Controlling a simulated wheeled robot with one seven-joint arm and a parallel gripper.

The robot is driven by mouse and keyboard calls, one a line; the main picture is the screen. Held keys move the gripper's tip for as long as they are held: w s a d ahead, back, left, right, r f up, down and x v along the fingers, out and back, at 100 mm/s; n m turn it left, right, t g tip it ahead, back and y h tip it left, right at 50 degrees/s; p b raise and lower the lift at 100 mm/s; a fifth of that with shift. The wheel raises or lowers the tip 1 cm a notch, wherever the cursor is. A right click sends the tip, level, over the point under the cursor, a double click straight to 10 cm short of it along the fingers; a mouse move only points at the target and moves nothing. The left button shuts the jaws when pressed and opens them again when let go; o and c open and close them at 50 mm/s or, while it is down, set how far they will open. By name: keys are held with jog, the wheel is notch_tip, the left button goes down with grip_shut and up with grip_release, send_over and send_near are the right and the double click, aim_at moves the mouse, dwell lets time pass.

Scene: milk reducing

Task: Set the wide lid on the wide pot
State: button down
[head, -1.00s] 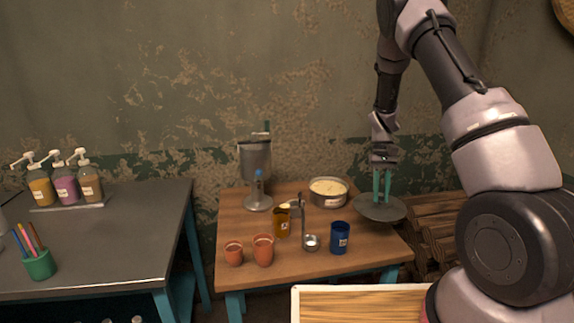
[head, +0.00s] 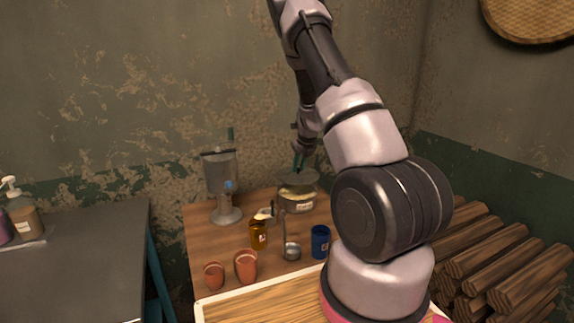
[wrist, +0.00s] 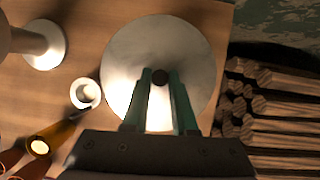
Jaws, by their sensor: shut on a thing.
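The wide lid (head: 306,178) is a round grey metal disc with a dark knob. It is above the wide pot (head: 302,207), a metal pot with a pale label. A little of the pot's yellowish contents shows below the lid's edge, so the two look slightly apart. My gripper (head: 299,164) is above the lid with its green fingers down. In the wrist view my gripper (wrist: 160,76) is shut on the knob, and the lid (wrist: 125,50) hides the pot entirely there.
Stacked logs (head: 500,255) lie to the right of the wooden table (head: 200,245).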

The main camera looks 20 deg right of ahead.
aim_at(299, 175)
jog(key=shift+w+f+m, duration=0.15)
jog(key=shift+w+m, duration=0.05)
jog(key=shift+m, duration=0.1)
jog(key=shift+f, duration=2.95)
jog(key=shift+c, duration=0.7)
grip_release()
jog(key=shift+r, duration=0.1)
jog(key=shift+r, duration=2.85)
